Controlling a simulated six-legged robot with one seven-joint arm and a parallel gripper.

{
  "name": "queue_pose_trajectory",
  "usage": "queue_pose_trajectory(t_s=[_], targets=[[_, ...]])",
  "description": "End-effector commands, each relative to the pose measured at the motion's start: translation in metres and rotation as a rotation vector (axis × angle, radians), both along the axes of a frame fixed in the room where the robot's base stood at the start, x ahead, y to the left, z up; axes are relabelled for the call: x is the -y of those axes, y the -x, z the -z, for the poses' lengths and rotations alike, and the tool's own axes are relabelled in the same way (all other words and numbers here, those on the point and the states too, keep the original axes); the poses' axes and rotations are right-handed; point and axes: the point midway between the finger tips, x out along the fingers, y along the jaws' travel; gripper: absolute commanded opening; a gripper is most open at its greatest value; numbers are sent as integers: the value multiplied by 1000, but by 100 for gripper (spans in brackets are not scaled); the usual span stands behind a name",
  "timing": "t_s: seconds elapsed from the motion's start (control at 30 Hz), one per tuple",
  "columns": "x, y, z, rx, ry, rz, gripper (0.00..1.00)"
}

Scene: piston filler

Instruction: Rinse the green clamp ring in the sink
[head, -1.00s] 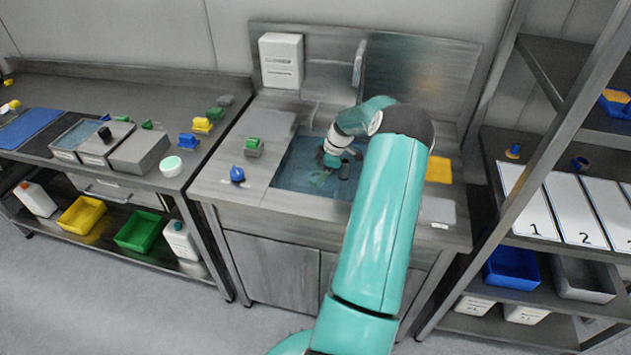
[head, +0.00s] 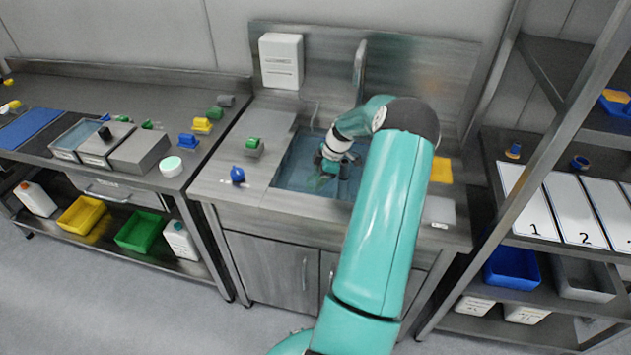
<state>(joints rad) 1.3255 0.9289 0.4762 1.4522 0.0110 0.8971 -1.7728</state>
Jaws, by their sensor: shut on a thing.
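The sink (head: 292,172) is a blue-tinted basin set in the steel counter in the middle of the head view. My gripper (head: 330,170) is over the basin, pointing down, and my arm reaches in from the lower right. It is shut on the green clamp ring (head: 324,181), of which only a small green patch shows low at the fingers. The wrist and fingers hide most of the ring. I cannot tell whether the ring touches the water.
The tap (head: 359,62) rises behind the basin. A blue-knobbed part (head: 238,175) and a green-topped block (head: 253,146) stand on the counter left of the basin. A yellow cloth-like sheet (head: 441,170) lies right. The numbered rack (head: 527,200) stands further right.

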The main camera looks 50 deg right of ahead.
Motion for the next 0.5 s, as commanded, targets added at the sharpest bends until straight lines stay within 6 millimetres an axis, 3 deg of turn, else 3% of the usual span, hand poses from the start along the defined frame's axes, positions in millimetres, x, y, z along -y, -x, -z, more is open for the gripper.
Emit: queue_pose_trajectory(t_s=[0.5], targets=[[11, -5, -2, 0, 0, -1, 30]])
